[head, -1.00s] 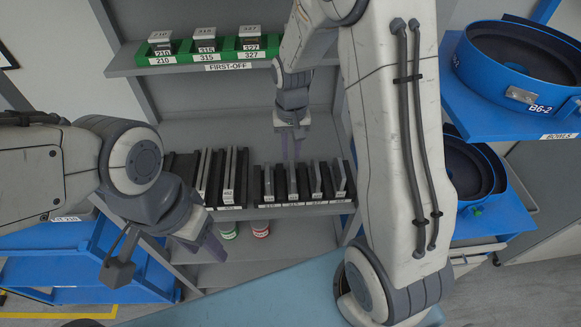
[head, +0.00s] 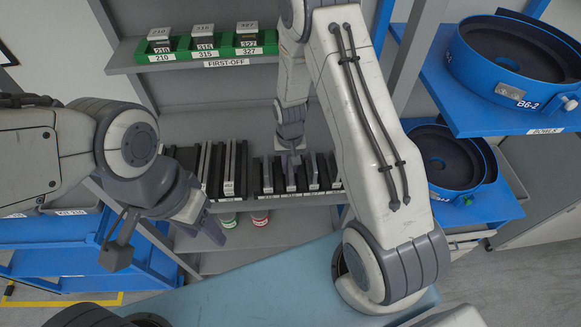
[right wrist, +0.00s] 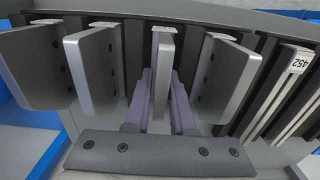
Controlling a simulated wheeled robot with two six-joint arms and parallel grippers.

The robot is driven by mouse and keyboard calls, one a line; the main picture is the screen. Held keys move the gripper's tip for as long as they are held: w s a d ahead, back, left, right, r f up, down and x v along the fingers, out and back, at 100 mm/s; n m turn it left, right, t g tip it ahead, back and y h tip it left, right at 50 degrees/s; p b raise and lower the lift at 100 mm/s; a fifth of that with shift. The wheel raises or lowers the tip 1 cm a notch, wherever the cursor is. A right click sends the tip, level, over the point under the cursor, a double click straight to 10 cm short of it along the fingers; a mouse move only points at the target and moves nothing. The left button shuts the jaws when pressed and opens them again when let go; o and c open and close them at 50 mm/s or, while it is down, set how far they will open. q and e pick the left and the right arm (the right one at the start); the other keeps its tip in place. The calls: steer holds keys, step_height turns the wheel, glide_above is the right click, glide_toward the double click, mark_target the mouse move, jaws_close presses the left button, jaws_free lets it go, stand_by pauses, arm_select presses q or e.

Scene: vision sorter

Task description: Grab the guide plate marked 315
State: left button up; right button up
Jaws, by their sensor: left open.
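A row of upright grey guide plates stands in slots on the middle shelf. Their labels are too small or too oblique to read, so I cannot tell which is marked 315. My right gripper (head: 291,163) is down at the right-hand group of plates. In the right wrist view, its purple fingers (right wrist: 162,100) lie on either side of one plate (right wrist: 164,70); whether they press on it is unclear. My left gripper (head: 168,243) is open and empty, in front of the shelf at the left.
Green first-off bins (head: 205,53) marked 210, 315 and 327 sit on the upper shelf. Blue bowls (head: 515,60) stand at right.

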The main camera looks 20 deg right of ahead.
jaws_close()
stand_by(1.4)
